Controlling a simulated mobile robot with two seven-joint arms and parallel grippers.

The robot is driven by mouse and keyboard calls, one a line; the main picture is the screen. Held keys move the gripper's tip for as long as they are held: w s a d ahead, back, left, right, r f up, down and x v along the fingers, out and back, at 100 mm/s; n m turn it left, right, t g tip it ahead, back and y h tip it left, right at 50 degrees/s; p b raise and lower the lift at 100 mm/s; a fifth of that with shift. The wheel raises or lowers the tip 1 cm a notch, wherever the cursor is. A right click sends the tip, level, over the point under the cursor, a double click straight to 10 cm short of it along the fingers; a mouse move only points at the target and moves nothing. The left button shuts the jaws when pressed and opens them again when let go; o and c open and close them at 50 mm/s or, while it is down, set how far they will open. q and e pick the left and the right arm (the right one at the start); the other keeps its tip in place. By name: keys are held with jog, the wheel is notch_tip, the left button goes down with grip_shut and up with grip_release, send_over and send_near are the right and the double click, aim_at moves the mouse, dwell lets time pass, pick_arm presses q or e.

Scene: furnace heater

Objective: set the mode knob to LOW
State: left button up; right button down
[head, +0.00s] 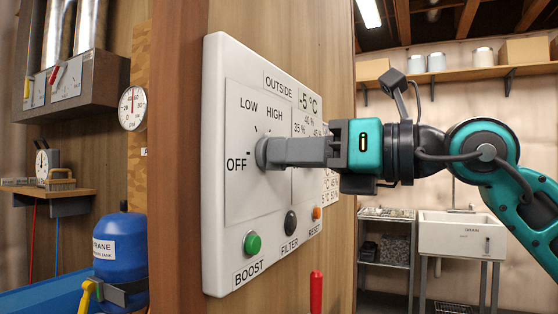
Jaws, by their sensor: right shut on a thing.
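The white control panel (225,215) is mounted on a wooden post in the middle of the head view. Its grey mode knob (262,152) sits among the labels OFF, LOW and HIGH. My right gripper (275,152) comes in from the right and is shut on the knob. The gripper covers most of the knob, so I cannot tell which label its pointer faces. My left gripper is not in view.
A green BOOST button (252,243), a dark FILTER knob (291,223) and an orange RESET button (317,213) are lower on the panel. A red handle (316,292) stands below. A blue tank (120,255) is at the left, a white sink (461,235) at the right.

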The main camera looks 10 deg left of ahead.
jog(key=shift+n, duration=1.1)
jog(key=n+b, duration=0.1)
jog(key=n, duration=0.3)
jog(key=shift+n, duration=0.3)
jog(key=shift+n, duration=0.4)
jog(key=c, duration=1)
grip_release()
